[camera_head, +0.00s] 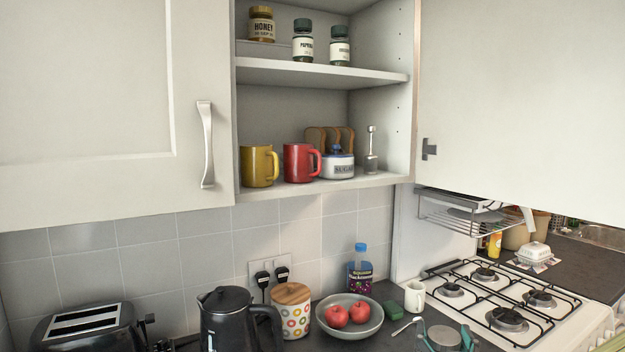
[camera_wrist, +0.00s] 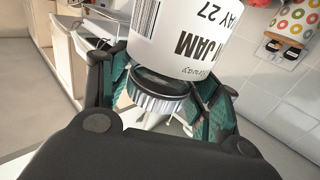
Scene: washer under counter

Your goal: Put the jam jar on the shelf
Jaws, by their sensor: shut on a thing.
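The jam jar (camera_wrist: 190,42) fills the upper middle of the wrist view, with a white label reading JAM upside down in the picture. Its ribbed silver lid (camera_wrist: 158,98) faces the wrist camera. My gripper (camera_wrist: 165,85) is shut on the jar, with teal pads at either side near the lid. I cannot make out the jar in the head view. The open wall cupboard has an upper shelf (camera_head: 320,75) and a lower shelf (camera_head: 325,188). A honey jar (camera_head: 262,25), a paprika jar (camera_head: 303,42) and another spice jar (camera_head: 340,46) stand on the upper shelf.
The upper shelf is clear at its right. The lower shelf holds a yellow mug (camera_head: 258,167), a red mug (camera_head: 299,163), a sugar pot (camera_head: 337,165) and a toast rack. Below are a kettle (camera_head: 232,322), fruit bowl (camera_head: 349,326) and hob (camera_head: 510,300). Cupboard doors flank the opening.

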